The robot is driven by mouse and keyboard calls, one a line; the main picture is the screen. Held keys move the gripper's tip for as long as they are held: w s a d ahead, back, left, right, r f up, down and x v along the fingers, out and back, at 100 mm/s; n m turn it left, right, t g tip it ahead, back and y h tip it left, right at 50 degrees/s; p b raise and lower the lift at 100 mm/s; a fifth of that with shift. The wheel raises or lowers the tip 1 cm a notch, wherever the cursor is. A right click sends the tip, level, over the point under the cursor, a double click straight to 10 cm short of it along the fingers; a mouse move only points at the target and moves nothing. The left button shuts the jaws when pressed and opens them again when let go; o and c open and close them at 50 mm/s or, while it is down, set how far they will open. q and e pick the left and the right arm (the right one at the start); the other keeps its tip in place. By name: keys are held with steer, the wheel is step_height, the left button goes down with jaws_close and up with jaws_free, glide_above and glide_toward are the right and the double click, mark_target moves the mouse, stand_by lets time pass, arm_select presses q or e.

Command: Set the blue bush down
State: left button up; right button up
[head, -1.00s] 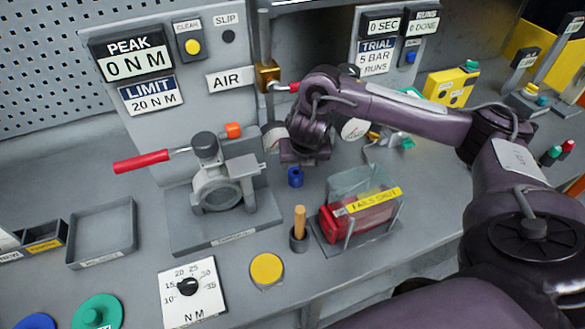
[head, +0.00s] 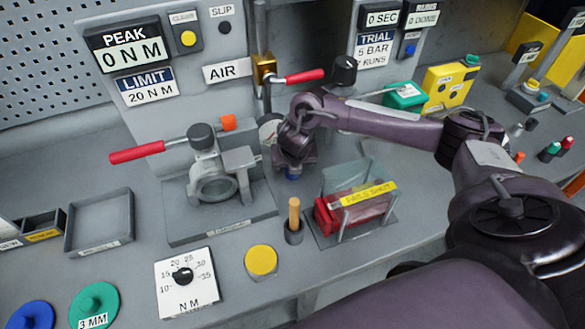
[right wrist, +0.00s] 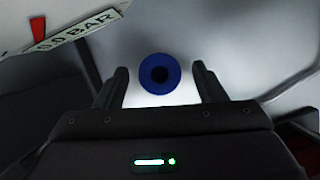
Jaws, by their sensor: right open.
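The blue bush (head: 293,177) stands on the grey bench, mostly covered by my right gripper (head: 294,165) just above it. In the right wrist view the bush (right wrist: 145,75) is seen end on as a blue ring with a dark hole. The fingers of my right gripper (right wrist: 160,70) are open to either side of it, with a visible gap on both sides, so nothing is gripped. Whether the fingertips reach down around the bush or stay above it is hard to tell. My left gripper is in no view.
The clamp fixture with its red handle (head: 137,152) stands left of the bush. A wooden-handled tool in a holder (head: 294,215) and a clear-covered red tray (head: 350,205) stand in front. The AIR valve's red lever (head: 304,76) is behind.

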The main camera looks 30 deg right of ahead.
steer(key=c, duration=1.1)
steer(key=shift+c, duration=0.5)
steer(key=shift+r, duration=0.15)
